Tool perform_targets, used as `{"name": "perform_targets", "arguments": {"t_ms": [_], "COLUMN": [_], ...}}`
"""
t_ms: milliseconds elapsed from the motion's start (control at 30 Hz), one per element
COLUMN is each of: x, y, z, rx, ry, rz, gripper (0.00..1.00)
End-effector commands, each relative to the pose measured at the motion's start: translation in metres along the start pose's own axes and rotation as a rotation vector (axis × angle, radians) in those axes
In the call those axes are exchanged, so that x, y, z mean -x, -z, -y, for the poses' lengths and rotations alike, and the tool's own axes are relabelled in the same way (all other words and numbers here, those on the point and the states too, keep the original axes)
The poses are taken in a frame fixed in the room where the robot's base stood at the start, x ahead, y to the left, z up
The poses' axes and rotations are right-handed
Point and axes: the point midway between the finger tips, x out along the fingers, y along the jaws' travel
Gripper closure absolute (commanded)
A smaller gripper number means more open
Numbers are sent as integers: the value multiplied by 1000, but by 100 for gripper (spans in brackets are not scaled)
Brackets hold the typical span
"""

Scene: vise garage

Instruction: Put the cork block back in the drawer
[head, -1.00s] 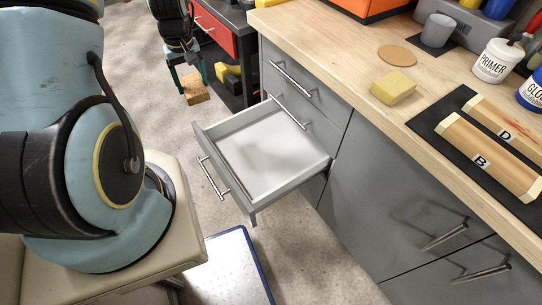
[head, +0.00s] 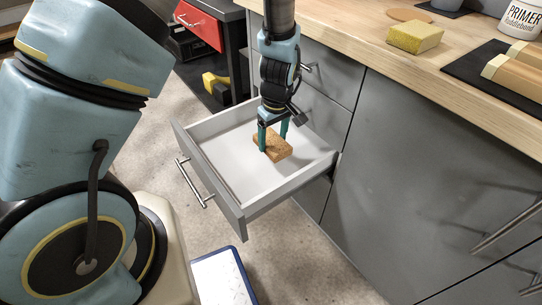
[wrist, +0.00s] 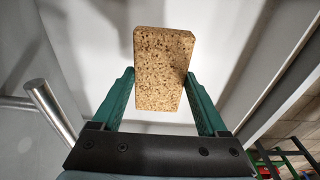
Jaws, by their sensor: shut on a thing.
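The cork block (head: 272,145) is a speckled brown block held between the two green fingers of my gripper (head: 273,138). In the head view they are over the inside of the open grey drawer (head: 221,185). In the wrist view the block (wrist: 162,68) is between the fingertips of my gripper (wrist: 162,92), with the pale drawer floor (wrist: 95,45) behind it. I cannot tell whether the block touches the drawer floor. The drawer looks otherwise empty.
The wooden worktop (head: 375,65) at the right bears a yellow sponge (head: 414,37), a primer tub (head: 522,18) and wooden pieces on a dark mat (head: 490,68). A red-drawered bench (head: 199,26) stands behind. A blue-edged platform (head: 222,278) lies on the floor in front.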

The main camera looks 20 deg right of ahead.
Motion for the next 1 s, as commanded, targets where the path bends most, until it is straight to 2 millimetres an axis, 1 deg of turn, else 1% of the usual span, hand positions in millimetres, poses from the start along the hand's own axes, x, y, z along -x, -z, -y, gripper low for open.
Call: {"name": "perform_targets", "arguments": {"t_ms": [33,100,367,533,600,800,933,967,1000], "x": [-11,-21,-43,-66,-70,-69,-73,-72,-72], "y": [-1,-2,-4,-6,-6,-6,-7,-7,-7], "z": [1,1,1,1,1,0,1,0,0], "rx": [0,0,-1,0,-1,-1,0,0,0], "ry": [4,2,1,2,0,-1,-1,-1,-1], "rz": [1,0,1,1,0,0,0,0,0], "gripper": [94,94,94,94,94,94,94,22,17]}}
